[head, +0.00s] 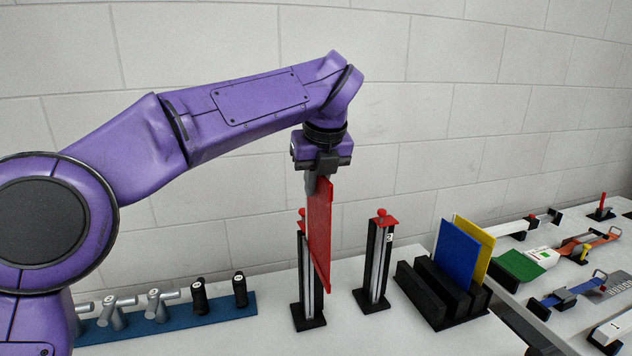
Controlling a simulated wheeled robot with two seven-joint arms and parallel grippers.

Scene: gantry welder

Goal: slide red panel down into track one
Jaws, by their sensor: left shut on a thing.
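My left gripper (318,180) points down and is shut on the top edge of the red panel (320,238). The panel hangs upright, seen nearly edge-on. It overlaps a black upright track post (304,285) with a silver channel and a red top, and hides part of it. I cannot tell whether the panel touches this post or is in its channel. A second, similar post (376,262), marked 2, stands to the right with its red top in full view. The left post's label is hidden. My right gripper is not in view.
A black slotted rack (421,300) at the right holds a blue panel (456,254) and a yellow panel (480,240). A blue holder (190,317) with several grey and black handles lies at the left. Assorted fixtures cover the far right table. A block wall stands behind.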

